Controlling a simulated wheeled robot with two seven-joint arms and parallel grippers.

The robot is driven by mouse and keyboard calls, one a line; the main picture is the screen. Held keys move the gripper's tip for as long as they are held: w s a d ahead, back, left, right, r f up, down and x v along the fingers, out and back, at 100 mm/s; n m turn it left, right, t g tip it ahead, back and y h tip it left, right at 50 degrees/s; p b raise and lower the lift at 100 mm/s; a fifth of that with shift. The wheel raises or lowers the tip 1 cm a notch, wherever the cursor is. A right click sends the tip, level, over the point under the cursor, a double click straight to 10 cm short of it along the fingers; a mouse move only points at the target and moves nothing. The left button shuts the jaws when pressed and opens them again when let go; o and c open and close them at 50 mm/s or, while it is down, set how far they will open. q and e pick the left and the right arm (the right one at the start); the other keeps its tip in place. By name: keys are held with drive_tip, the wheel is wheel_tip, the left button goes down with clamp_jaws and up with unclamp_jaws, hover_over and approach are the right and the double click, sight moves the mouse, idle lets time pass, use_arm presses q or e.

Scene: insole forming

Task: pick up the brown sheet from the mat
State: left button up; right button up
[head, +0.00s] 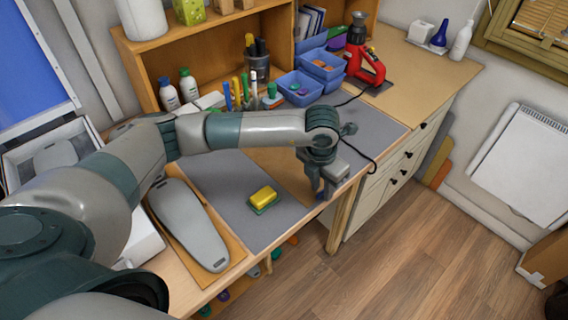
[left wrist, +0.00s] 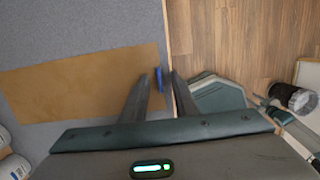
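The brown sheet (head: 283,172) lies flat on the grey mat (head: 222,193), partly hidden by my left arm and gripper. In the left wrist view the sheet (left wrist: 80,84) reaches across the mat (left wrist: 75,30) toward the table's edge. A small blue piece (left wrist: 158,78) shows at the sheet's near-edge end. My left gripper (head: 319,190) points down at that end, close to the table's front edge. In the left wrist view its fingers (left wrist: 160,78) are apart, with the blue piece between them. Contact with the sheet cannot be told. My right gripper is not in view.
A yellow and green sponge (head: 263,199) lies on the mat. A grey insole-shaped form (head: 190,226) lies to its left. Blue bins (head: 299,88), bottles (head: 168,95) and a red tool (head: 368,66) stand behind. A black cable (head: 362,158) hangs near my left gripper.

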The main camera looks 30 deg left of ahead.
use_arm(q)
clamp_jaws()
drive_tip(key=shift+r, duration=0.1)
